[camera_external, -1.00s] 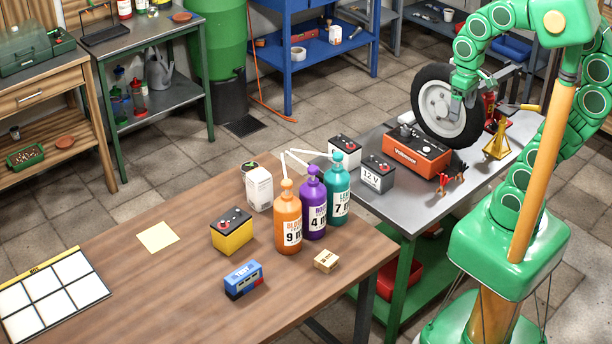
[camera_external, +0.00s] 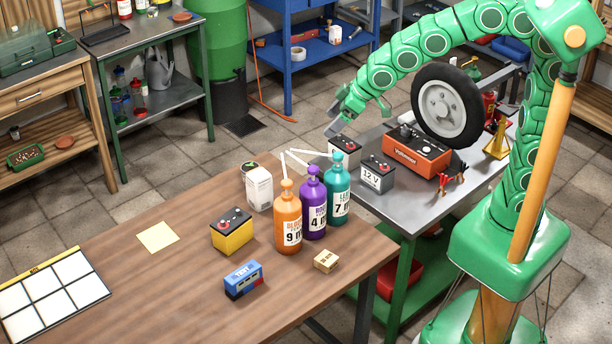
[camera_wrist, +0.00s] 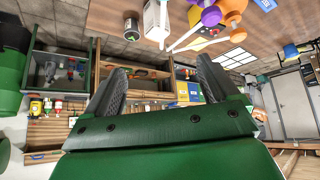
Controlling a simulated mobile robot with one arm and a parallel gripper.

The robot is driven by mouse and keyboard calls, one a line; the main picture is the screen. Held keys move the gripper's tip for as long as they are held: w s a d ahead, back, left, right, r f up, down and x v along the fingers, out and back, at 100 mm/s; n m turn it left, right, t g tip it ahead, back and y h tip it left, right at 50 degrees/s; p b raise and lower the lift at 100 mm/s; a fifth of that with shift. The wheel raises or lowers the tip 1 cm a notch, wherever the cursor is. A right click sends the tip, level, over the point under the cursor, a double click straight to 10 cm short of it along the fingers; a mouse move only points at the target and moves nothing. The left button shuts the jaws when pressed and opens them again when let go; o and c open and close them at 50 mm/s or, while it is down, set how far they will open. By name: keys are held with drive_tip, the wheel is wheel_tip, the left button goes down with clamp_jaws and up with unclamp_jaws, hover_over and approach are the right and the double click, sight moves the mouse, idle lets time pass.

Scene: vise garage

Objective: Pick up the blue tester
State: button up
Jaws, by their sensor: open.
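The blue tester (camera_external: 243,279), a small blue box with a white "TEST" label and a red lower corner, lies on the wooden table (camera_external: 140,290) near its front edge. A blue piece at the top edge of the wrist view may be the tester, but it is cut off. My gripper (camera_external: 342,117) is beyond the bottles, above the far end of the metal bench, well apart from the tester. The wrist view shows its two dark fingers (camera_wrist: 161,68) spread, with nothing between them.
Orange (camera_external: 288,225), purple (camera_external: 313,210) and teal (camera_external: 337,195) pump bottles stand behind the tester. A yellow battery (camera_external: 232,234) and small cardboard box (camera_external: 326,261) flank it. A white bottle (camera_external: 259,190) stands farther back.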

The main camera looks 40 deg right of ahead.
sight(245, 270)
drive_tip(key=s+a+n+y, duration=0.2)
drive_tip(key=s+a, duration=0.1)
drive_tip(key=a, duration=0.7)
drive_tip(key=s+a+n+y, duration=0.15)
drive_tip(key=s+a, duration=0.25)
drive_tip(key=a, duration=0.5)
drive_tip(key=s+a+n+y, duration=0.2)
drive_tip(key=s+a+y, duration=0.1)
drive_tip(key=a, duration=0.7)
wheel_tip(245, 270, down, 23)
drive_tip(key=shift+m+g, duration=0.3)
drive_tip(key=shift+m, duration=0.05)
drive_tip(key=shift+x, duration=3.95)
drive_tip(key=shift+w, duration=0.15)
drive_tip(key=shift+c, duration=0.3)
drive_tip(key=c, duration=1.4)
